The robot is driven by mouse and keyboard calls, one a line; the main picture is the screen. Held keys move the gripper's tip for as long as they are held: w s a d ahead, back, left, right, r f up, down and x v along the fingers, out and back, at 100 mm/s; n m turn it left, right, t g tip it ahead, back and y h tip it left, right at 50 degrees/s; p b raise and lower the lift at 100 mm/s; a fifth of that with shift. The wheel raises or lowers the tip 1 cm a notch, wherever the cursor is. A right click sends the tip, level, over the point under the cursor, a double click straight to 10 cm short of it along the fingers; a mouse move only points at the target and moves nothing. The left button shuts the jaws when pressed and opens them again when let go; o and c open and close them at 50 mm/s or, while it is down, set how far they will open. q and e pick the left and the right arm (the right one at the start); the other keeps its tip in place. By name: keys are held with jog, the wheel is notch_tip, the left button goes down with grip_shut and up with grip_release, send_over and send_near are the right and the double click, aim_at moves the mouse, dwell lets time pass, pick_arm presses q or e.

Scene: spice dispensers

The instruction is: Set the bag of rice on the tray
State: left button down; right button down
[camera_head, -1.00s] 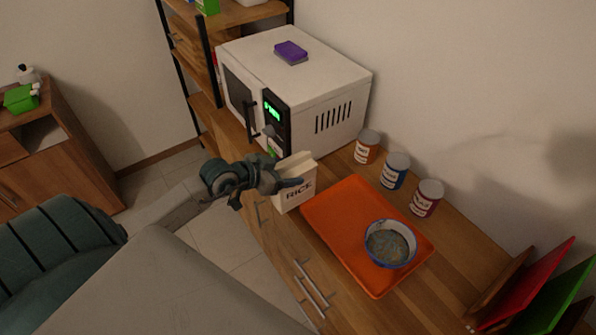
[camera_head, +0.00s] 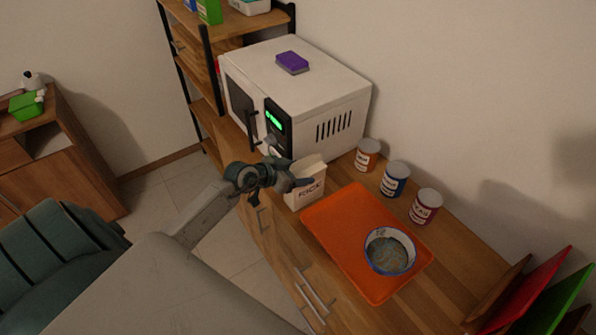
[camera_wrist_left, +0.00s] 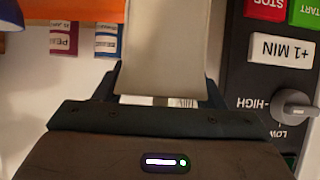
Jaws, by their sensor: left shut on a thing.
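The bag of rice (camera_head: 308,188) is a cream box-shaped pack with RICE printed on its side. My left gripper (camera_head: 296,184) is shut on it from the left. The pack also fills the middle of the left wrist view (camera_wrist_left: 165,50), between the fingers. The orange tray (camera_head: 335,225) lies on the wooden counter just right of the pack. In the head view the pack is at the tray's upper left edge; I cannot tell whether its bottom touches anything. My right gripper is not in view.
A bowl (camera_head: 389,250) stands on the tray's right part; its left part is bare. Three spice jars (camera_head: 395,179) stand behind the tray. A white microwave (camera_head: 320,95) is close behind the gripper. Red and green boards (camera_head: 540,290) stand at the lower right.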

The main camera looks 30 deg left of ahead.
pick_arm(q)
jog(key=shift+r, duration=0.1)
jog(key=c, duration=0.7)
grip_release()
jog(key=o, duration=0.3)
jog(key=shift+o, duration=0.4)
jog(key=shift+s, duration=0.1)
jog(key=p+v, duration=0.1)
jog(key=v, duration=1.1)
